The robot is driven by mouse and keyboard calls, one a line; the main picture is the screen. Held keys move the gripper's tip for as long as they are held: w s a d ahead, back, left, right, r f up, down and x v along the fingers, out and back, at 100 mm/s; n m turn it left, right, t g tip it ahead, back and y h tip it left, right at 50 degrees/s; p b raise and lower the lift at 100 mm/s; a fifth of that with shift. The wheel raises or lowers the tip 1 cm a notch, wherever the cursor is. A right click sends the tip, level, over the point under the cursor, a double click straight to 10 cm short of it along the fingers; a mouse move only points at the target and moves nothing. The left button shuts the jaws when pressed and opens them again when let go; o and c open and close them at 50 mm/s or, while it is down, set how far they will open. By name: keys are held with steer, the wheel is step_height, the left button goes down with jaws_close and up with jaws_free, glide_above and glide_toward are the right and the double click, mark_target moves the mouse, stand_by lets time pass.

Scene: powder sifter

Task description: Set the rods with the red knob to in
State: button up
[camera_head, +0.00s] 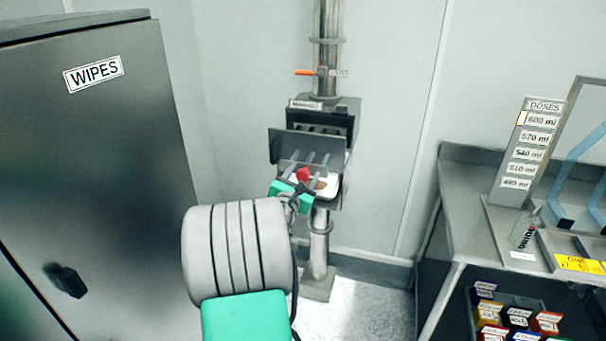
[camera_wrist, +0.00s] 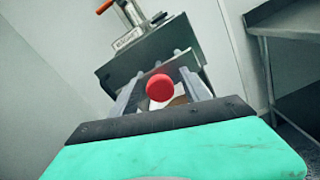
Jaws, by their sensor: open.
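The red knob (camera_head: 303,174) sits on a set of grey rods (camera_head: 312,156) that stick out of the front of the powder sifter (camera_head: 325,108). In the wrist view the red knob (camera_wrist: 160,87) is in the middle, just beyond the green gripper body, and lies between the two fingers. My gripper (camera_head: 298,187) is open around or near the knob; whether a finger touches it, I cannot tell. The rods' far ends run into the dark box (camera_wrist: 150,62), partly hidden by its plate.
An orange-handled valve (camera_head: 306,72) is on the pipe above the sifter. A grey cabinet marked WIPES (camera_head: 95,130) stands at the left. A steel bench (camera_head: 455,200) with a DOSES board (camera_head: 530,150) stands at the right. Floor between is clear.

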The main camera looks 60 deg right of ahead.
jaws_close()
stand_by(0.5)
stand_by(0.8)
